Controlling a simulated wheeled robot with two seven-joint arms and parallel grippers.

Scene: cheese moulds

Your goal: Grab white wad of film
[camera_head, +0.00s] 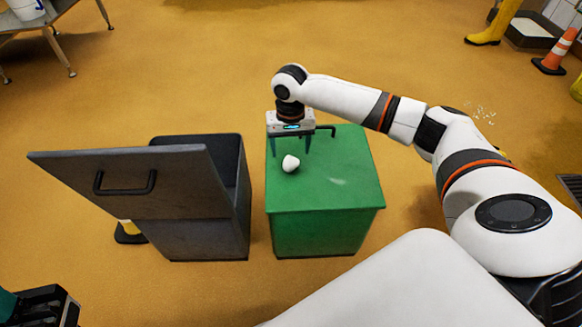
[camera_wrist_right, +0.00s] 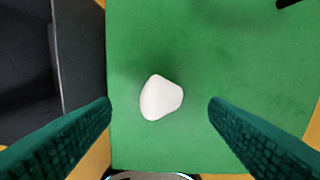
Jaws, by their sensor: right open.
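The white wad of film (camera_head: 290,163) is a small rounded lump on the lid of the green bin (camera_head: 325,232). My right gripper (camera_head: 290,150) is over the lid with its fingers pointing down at the wad. In the right wrist view the wad (camera_wrist_right: 160,97) lies on the green lid between the two open teal fingers of my right gripper (camera_wrist_right: 160,115), apart from both. My left gripper (camera_head: 40,308) shows only in part at the lower left corner of the head view; its fingertips are not clear.
A dark grey bin (camera_head: 205,240) with its lid (camera_head: 140,183) tilted open stands left of the green bin. The green lid has a black handle (camera_head: 325,130) at its back. A metal stand (camera_head: 60,40), an orange cone (camera_head: 555,55) and a yellow boot (camera_head: 490,28) are farther off. The floor around is mostly clear.

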